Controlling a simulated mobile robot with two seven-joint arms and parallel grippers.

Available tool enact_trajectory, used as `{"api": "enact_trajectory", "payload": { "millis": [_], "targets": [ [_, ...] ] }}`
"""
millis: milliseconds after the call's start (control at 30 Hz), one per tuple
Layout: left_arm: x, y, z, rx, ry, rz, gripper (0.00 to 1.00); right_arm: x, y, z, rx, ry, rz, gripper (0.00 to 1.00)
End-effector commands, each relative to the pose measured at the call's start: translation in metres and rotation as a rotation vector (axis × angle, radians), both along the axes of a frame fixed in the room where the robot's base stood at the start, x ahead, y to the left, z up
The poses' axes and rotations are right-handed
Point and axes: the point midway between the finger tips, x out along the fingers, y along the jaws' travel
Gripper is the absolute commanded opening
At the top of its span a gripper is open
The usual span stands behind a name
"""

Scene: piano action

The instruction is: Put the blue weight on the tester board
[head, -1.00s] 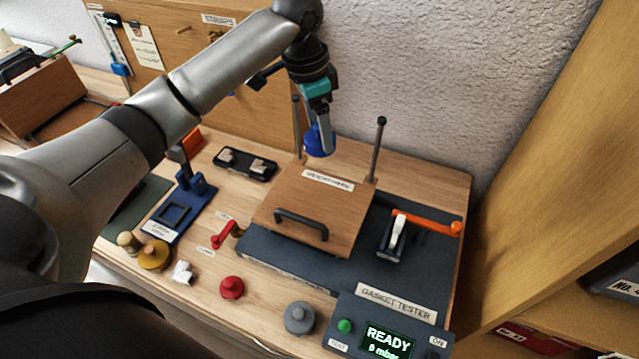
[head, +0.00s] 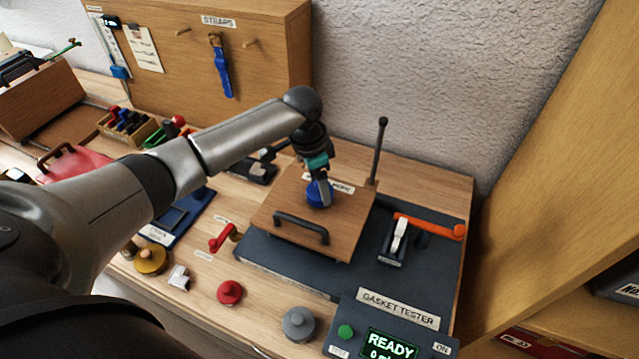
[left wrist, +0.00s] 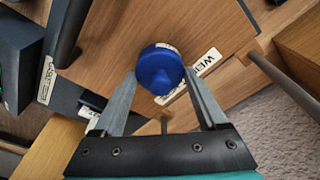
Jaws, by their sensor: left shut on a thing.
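The blue weight (head: 319,193) is between the fingers of my left gripper (head: 322,186), which is shut on it. In the left wrist view the round blue weight (left wrist: 160,70) shows between the two fingertips (left wrist: 162,82). It is at the wooden tester board (head: 288,208), near the board's label. I cannot tell whether its underside touches the board. The board has a dark handle (head: 301,228) at its front and lies over the dark base of the gasket tester. My right gripper is not in view.
An upright dark post (head: 378,150) stands behind the board. An orange-handled clamp (head: 430,226) is to the right. The tester box (head: 388,325) reads READY. A red weight (head: 229,292) and a grey weight (head: 298,324) stand in front. A wooden cabinet wall bounds the right.

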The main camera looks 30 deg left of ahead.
Motion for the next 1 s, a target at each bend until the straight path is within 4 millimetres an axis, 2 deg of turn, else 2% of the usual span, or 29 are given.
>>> {"api": "enact_trajectory", "payload": {
  "millis": [333, 367, 567, 867, 1000],
  "targets": [
    [0.002, 0.0, -0.001, -0.002, -0.005, 0.0, 0.0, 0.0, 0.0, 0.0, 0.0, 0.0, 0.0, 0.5],
    [0.001, 0.0, -0.003, -0.001, -0.001, 0.0, 0.76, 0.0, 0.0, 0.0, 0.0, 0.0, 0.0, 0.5],
    [0.001, 0.0, -0.002, -0.001, -0.002, 0.0, 0.99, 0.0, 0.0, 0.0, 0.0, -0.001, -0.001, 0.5],
    [0.001, 0.0, 0.0, -0.001, -0.004, 0.0, 1.0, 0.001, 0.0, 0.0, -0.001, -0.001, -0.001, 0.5],
    [0.0, 0.001, 0.017, -0.001, -0.004, 0.0, 1.0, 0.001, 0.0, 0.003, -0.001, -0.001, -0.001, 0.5]
  ]
}}
